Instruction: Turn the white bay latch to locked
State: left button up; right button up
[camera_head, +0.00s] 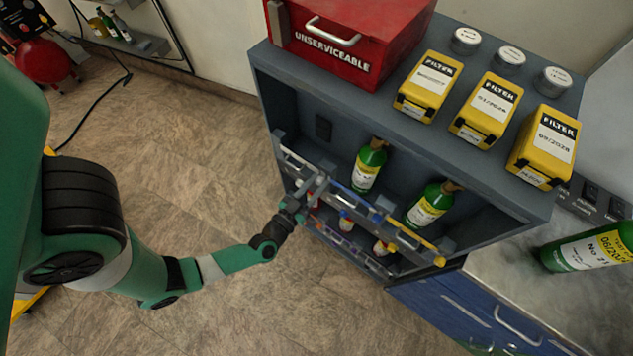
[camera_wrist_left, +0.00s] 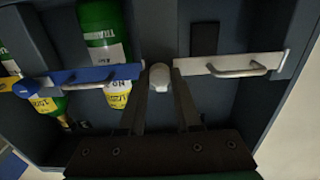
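The white bay latch is a rounded white knob (camera_wrist_left: 161,77) at the inner end of a pale bar (camera_wrist_left: 222,66) across the cabinet front. In the left wrist view the knob looks longer up-down, across the bar's line. My left gripper (camera_head: 318,186) reaches the cabinet's front rail in the head view. Its two dark fingers (camera_wrist_left: 160,80) stand apart, one on each side of the white knob, very near it. I cannot tell whether they press on it. In the head view the gripper largely hides the knob. My right gripper is not in view.
A blue bar (camera_wrist_left: 98,73) with a blue knob (camera_wrist_left: 24,88) crosses the neighbouring bay. Green bottles (camera_head: 369,167) stand behind the bars. A yellow knob (camera_head: 439,261) is at the rail's far right. A red box (camera_head: 372,22) and yellow filter boxes (camera_head: 483,108) sit on top.

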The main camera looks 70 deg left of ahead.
pick_arm(q)
grip_shut()
jog(key=shift+n, duration=0.4)
jog(key=n, duration=0.3)
jog(key=n+b, duration=0.1)
jog(key=n, duration=0.3)
jog(key=shift+s+f, duration=0.1)
jog(key=shift+f, duration=0.05)
jog(key=n+b, duration=0.1)
jog(key=n, duration=0.4)
jog(key=shift+a+f+n, duration=0.1)
jog(key=shift+n, duration=0.3)
jog(key=n+b, duration=0.1)
jog(key=n, duration=0.3)
jog(key=shift+n+b, duration=0.3)
